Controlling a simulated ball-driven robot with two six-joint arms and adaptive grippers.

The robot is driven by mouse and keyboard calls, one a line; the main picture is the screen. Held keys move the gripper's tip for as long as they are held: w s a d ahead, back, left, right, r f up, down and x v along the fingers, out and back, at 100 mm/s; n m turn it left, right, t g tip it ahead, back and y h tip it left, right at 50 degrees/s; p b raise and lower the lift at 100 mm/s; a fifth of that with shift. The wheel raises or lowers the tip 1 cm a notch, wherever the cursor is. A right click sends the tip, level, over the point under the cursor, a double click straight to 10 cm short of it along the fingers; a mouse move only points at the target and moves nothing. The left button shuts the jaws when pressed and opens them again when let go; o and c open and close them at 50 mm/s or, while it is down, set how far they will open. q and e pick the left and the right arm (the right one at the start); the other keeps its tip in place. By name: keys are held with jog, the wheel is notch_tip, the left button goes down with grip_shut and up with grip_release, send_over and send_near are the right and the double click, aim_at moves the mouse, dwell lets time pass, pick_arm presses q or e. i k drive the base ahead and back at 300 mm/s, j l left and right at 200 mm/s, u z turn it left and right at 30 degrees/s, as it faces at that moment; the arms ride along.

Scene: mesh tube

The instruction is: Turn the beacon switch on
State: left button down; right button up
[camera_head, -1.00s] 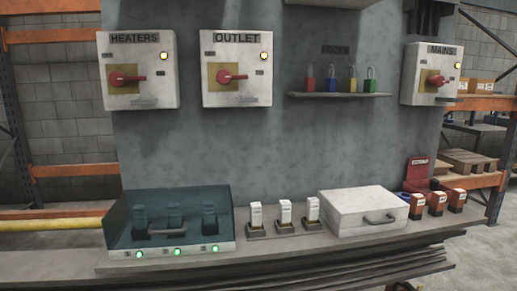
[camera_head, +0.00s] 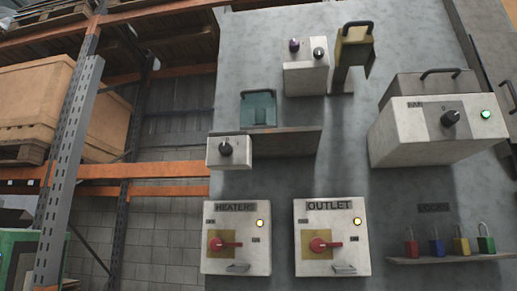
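Which control is the beacon switch cannot be told, as the small labels are too small to read. A white box (camera_head: 305,78) high on the grey panel bears a black knob (camera_head: 318,53) and a small dark purple dome (camera_head: 294,45). A small white box (camera_head: 229,152) at the panel's left edge has a black knob (camera_head: 225,149). A larger white box (camera_head: 425,142) at the right has a black knob (camera_head: 450,117) and a lit green lamp (camera_head: 486,114). Neither gripper is in view.
The HEATERS box (camera_head: 237,262) and OUTLET box (camera_head: 333,266) have red handles and lit amber lamps. Several padlocks stand on a shelf (camera_head: 450,257). A clear teal cover (camera_head: 258,109) and a yellowish handled block (camera_head: 354,50) stand near the upper boxes. Racking (camera_head: 70,170) is at left.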

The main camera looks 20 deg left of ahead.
aim_at(225, 148)
jog(key=j, duration=0.45)
jog(key=k+j, duration=0.15)
jog(key=j, duration=0.35)
jog(key=j+z, duration=0.1)
jog(key=j, duration=0.35)
jog(key=k, duration=0.05)
